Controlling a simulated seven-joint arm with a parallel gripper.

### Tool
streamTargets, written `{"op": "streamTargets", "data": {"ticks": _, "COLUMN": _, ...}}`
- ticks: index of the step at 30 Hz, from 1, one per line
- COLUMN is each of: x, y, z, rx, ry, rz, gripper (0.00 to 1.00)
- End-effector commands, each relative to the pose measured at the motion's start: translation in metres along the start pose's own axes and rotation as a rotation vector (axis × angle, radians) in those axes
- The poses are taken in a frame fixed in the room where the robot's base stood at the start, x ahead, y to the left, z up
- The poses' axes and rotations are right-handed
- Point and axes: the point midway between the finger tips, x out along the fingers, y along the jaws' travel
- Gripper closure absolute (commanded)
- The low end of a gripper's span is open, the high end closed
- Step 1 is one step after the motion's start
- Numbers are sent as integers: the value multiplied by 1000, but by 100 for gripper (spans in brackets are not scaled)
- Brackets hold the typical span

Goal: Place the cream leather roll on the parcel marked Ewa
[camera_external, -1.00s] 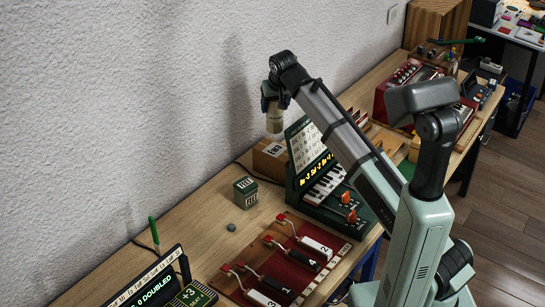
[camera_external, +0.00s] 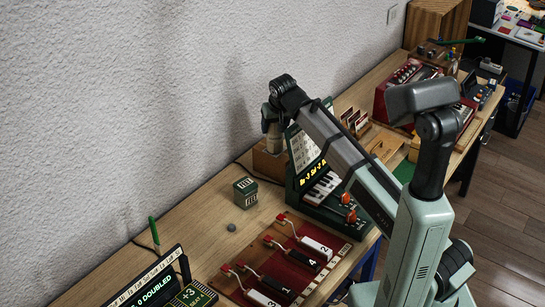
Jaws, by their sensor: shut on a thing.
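The cream leather roll (camera_external: 273,143) is upright below my gripper (camera_external: 271,126), which is shut on its upper part. The brown parcel (camera_external: 265,166) sits against the wall side of the bench, left of the green keyboard device. The roll's lower end overlaps the parcel's top in this view; I cannot tell whether it touches it. The roll and gripper now cover the parcel's marking, which read EWA in the earlier frame.
The green keyboard device (camera_external: 335,205) with its upright panel stands close to the parcel's right. A small dark green box (camera_external: 245,190) and a grey knob (camera_external: 232,227) are nearer. A red board (camera_external: 285,262) with numbered blocks lies in front. Bench left of the green box is clear.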

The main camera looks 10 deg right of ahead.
Motion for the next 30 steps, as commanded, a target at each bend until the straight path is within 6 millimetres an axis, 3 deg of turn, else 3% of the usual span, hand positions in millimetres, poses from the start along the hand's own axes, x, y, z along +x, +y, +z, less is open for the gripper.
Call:
{"op": "streamTargets", "data": {"ticks": 3, "x": 3, "y": 0, "z": 1, "rx": 0, "ry": 0, "rz": 0, "gripper": 71}}
{"op": "streamTargets", "data": {"ticks": 4, "x": 2, "y": 0, "z": 1, "rx": 0, "ry": 0, "rz": 0, "gripper": 34}}
{"op": "streamTargets", "data": {"ticks": 11, "x": 2, "y": 0, "z": 1, "rx": 0, "ry": 0, "rz": 0, "gripper": 12}}
{"op": "streamTargets", "data": {"ticks": 22, "x": -1, "y": 0, "z": -1, "rx": 0, "ry": 0, "rz": 0, "gripper": 12}}
{"op": "streamTargets", "data": {"ticks": 30, "x": -24, "y": 0, "z": -1, "rx": 0, "ry": 2, "rz": 0, "gripper": 12}}
